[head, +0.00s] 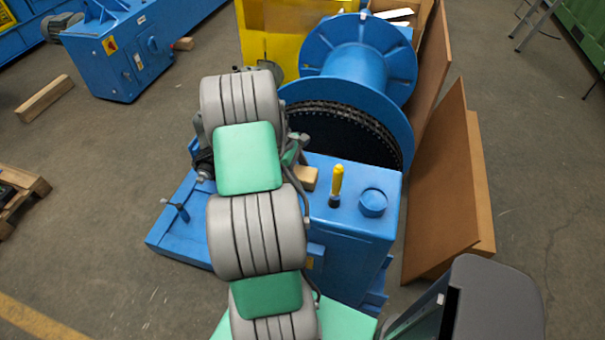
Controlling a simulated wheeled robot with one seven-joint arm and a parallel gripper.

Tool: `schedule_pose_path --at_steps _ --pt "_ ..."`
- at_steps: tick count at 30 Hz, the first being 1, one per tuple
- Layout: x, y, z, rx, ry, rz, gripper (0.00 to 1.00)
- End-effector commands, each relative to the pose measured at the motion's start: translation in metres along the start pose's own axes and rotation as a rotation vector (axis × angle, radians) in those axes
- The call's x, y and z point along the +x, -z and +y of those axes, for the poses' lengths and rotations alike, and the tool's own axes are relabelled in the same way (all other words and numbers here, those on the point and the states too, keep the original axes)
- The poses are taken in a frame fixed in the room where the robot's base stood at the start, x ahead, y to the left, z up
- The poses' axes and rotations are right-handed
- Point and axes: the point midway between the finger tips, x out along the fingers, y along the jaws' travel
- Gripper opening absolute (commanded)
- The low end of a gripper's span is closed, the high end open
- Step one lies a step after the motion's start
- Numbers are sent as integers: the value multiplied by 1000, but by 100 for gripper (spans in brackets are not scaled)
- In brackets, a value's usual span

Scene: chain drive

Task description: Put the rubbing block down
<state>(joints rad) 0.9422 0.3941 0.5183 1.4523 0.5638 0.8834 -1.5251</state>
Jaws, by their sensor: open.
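A small tan block (305,178), which looks like the rubbing block, rests on the blue machine housing (345,222), just right of my arm. Its left part is hidden behind my arm. My arm reaches forward over the housing and bends down at its far end. My gripper's fingers are hidden behind the arm links, so I cannot see how far they are from the block or whether they touch it.
A yellow-handled tool (337,184) stands upright right of the block, beside a round blue cap (373,202). Behind are a dark chain (350,132) and a large blue drum (352,68). Brown boards (437,190) lean at the right.

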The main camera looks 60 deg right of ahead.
Motion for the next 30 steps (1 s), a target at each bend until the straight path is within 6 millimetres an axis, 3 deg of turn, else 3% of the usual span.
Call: schedule_pose_path --at_steps 12,20,22,23,26,27,29,30 --pt "-104 -2 1 4 0 -1 76" --pt "-125 1 -1 6 -9 3 76" --pt "-143 13 -11 12 -43 26 76" --pt "-156 22 -19 18 -67 44 76" --pt "-211 63 -72 48 -169 158 76" --pt "-234 79 -104 64 -204 227 76" --pt "-260 100 -160 87 -231 343 76" --pt "-272 109 -200 101 -230 422 76"
